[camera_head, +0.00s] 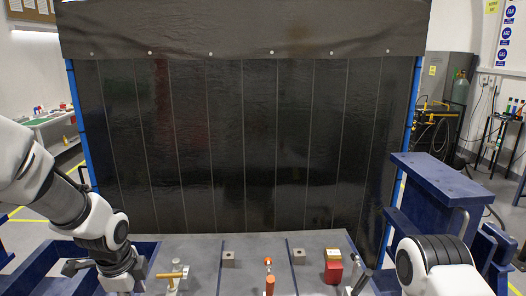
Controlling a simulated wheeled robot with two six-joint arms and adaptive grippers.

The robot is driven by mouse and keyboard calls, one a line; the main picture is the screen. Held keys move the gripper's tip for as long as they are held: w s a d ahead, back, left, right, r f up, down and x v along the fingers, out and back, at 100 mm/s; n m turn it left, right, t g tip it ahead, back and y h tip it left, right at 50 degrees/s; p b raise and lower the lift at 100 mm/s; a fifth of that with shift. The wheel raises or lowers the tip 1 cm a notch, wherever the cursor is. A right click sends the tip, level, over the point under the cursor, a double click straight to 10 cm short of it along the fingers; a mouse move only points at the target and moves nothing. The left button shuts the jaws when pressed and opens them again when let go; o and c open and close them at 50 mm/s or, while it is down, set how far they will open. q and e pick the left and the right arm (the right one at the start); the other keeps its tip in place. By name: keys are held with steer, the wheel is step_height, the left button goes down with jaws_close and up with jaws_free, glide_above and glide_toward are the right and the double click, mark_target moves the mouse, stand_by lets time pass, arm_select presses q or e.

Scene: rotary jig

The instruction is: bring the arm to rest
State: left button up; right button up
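My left arm (72,205) comes in from the left and bends down at the left end of the grey jig table (200,250). Its dark gripper (76,267) shows only in part beside the wrist, and its fingertips cannot be made out. I cannot tell whether it touches anything. My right arm (445,264) shows at the lower right as a white and black link. A red block with a yellowish top (333,268) stands on the table's right part.
An orange-handled clamp (269,284) stands near the table's middle, and a tan-handled one (173,274) stands close to my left wrist. Small grey blocks (228,258) sit on the table. A dark curtain (240,140) closes the back. Blue frames (440,182) flank the table.

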arm_select(q)
steer(key=s+f+g+b, duration=0.3)
steer(key=f+b, duration=0.1)
steer(key=f, duration=1)
steer(key=s+d+f+n+g+b, duration=0.15)
steer(key=s+f+n+b, duration=0.4)
steer(key=s+f, duration=0.95)
steer(key=s+d+f+n+g+b, duration=0.15)
steer(key=s+f+n+b, duration=0.4)
steer(key=s+f, duration=0.95)
steer(key=w+a+f+n+t, duration=0.1)
steer(key=w+f+n+t, duration=0.1)
steer(key=w+n, duration=0.4)
steer(key=shift+w+a+t, duration=0.2)
steer(key=shift+w+t, duration=0.6)
steer(key=shift+f, duration=0.1)
steer(key=shift+s, duration=0.1)
